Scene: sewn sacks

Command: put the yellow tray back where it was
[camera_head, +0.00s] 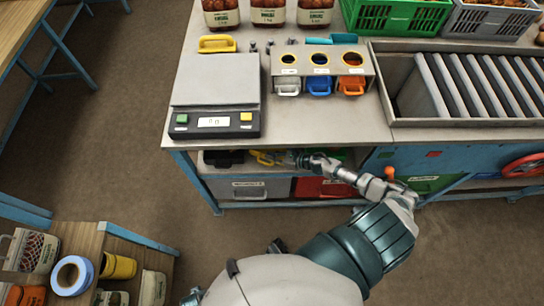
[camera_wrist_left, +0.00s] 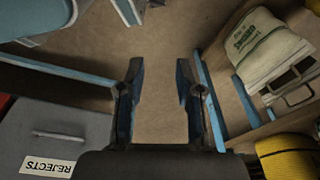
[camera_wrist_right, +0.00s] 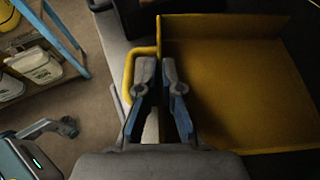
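The yellow tray (camera_wrist_right: 235,85) fills much of the right wrist view, with its loop handle (camera_wrist_right: 128,75) on the left side. In the head view only a small yellow part (camera_head: 266,157) shows on the shelf under the table, by my right gripper (camera_head: 303,159). In the right wrist view my right gripper (camera_wrist_right: 158,68) has its fingertips close together on the tray's handle-side wall, one finger on each side. The pinch itself is partly hidden by the fingers. My left gripper (camera_wrist_left: 157,75) is open and empty above the floor.
A scale (camera_head: 215,95), a yellow object (camera_head: 217,43) and a holder with coloured cups (camera_head: 320,70) stand on the table (camera_head: 340,125). Below are a grey rejects bin (camera_wrist_left: 60,140) and a red bin (camera_head: 318,187). A side shelf with sacks (camera_wrist_left: 260,45) stands at lower left in the head view.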

